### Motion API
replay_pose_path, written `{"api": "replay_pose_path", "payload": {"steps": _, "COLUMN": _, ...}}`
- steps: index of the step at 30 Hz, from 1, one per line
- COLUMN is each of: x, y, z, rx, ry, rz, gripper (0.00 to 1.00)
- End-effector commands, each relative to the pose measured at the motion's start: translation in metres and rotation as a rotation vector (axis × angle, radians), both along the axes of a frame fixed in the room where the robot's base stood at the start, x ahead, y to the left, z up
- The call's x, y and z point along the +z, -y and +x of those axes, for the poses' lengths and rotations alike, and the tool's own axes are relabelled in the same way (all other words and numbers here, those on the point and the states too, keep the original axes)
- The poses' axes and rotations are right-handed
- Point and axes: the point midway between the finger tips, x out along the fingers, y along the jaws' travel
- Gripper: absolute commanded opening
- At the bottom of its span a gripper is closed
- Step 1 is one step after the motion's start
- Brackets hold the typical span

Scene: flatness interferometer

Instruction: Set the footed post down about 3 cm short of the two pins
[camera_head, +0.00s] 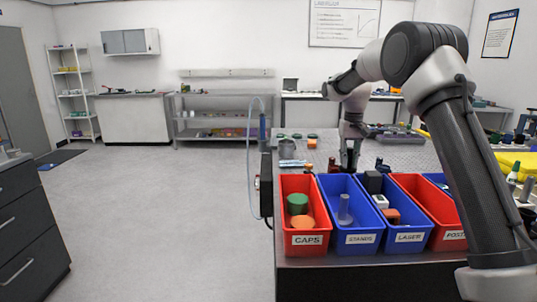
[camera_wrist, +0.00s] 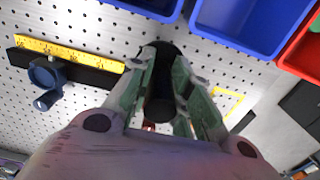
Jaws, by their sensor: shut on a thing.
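My gripper (camera_wrist: 160,88) is shut on the footed post (camera_wrist: 160,108), a dark cylinder between its green fingers in the wrist view. A dark round shape at the far end of the post (camera_wrist: 165,48) looks like its foot. I cannot tell whether the foot touches the perforated table (camera_wrist: 85,22). In the head view my gripper (camera_head: 349,160) is low over the table, just behind the bins; the post is not clear there. I cannot make out the two pins in either view. A yellow outlined square (camera_wrist: 228,100) lies on the table right of my gripper.
Red and blue bins line the near edge: caps (camera_head: 293,254), stands (camera_head: 360,251), laser (camera_head: 410,248) and posts (camera_head: 420,200). A yellow ruler (camera_wrist: 70,53) and a blue holder (camera_wrist: 44,75) are left in the wrist view.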

Motion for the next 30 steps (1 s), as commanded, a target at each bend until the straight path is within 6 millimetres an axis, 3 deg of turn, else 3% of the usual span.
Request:
{"api": "replay_pose_path", "payload": {"steps": 2, "x": -0.007, "y": 0.007, "z": 0.000, "rx": -0.010, "ry": 0.002, "rz": 0.000, "gripper": 0.00}}
{"api": "replay_pose_path", "payload": {"steps": 5, "x": -0.001, "y": 0.012, "z": 0.000, "rx": -0.017, "ry": 0.005, "rz": 0.000, "gripper": 0.00}}
{"api": "replay_pose_path", "payload": {"steps": 15, "x": 0.063, "y": 0.011, "z": 0.000, "rx": -0.016, "ry": 0.006, "rz": 0.000, "gripper": 0.00}}
{"api": "replay_pose_path", "payload": {"steps": 24, "x": -0.001, "y": 0.011, "z": -0.001, "rx": -0.015, "ry": -0.001, "rz": 0.000, "gripper": 0.00}}
{"api": "replay_pose_path", "payload": {"steps": 30, "x": -0.009, "y": 0.011, "z": -0.001, "rx": -0.015, "ry": 0.003, "rz": 0.000, "gripper": 0.00}}
